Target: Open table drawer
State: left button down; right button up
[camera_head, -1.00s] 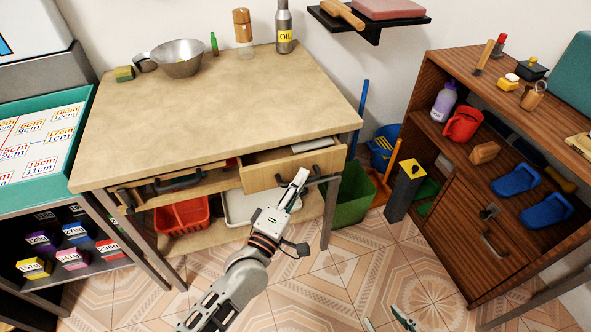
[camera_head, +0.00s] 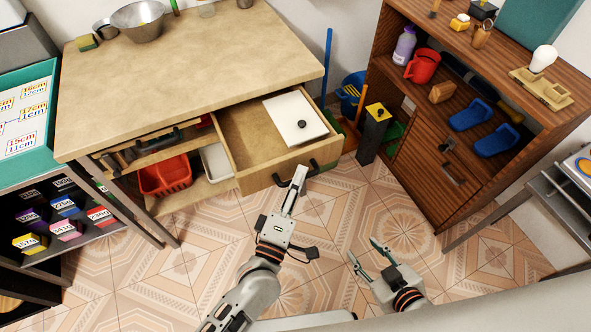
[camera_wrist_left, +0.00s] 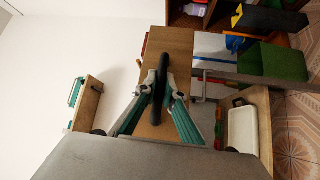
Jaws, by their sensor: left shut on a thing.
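The wooden table (camera_head: 190,75) has its right drawer (camera_head: 252,130) pulled well out, with its inside in view. A white lid-like panel with a black knob (camera_head: 292,115) lies in it. My left gripper (camera_head: 297,178) is shut on the drawer's black handle (camera_head: 316,171) at the front panel. In the left wrist view, the left gripper's fingers (camera_wrist_left: 160,98) sit on both sides of the dark handle (camera_wrist_left: 162,72), in front of the wooden drawer front (camera_wrist_left: 178,42). My right gripper (camera_head: 369,258) is open and empty above the floor, right of the left arm.
A red basket (camera_head: 165,177) and a white tray (camera_head: 217,160) stand on the shelf under the table. A metal bowl (camera_head: 138,21) is on the tabletop. A dark wooden shelf unit (camera_head: 425,165) stands at the right. Tiled floor (camera_head: 200,255) is clear in front.

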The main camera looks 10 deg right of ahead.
jog(key=shift+s, duration=0.2)
pick_arm(q)
jog(key=c, duration=2.4)
grip_release()
jog(key=shift+s, duration=0.15)
jog(key=v, duration=1.2)
pick_arm(e)
jog(key=shift+w+r, duration=0.15)
jog(key=shift+w, duration=0.15)
pick_arm(q)
jog(key=shift+r, duration=0.1)
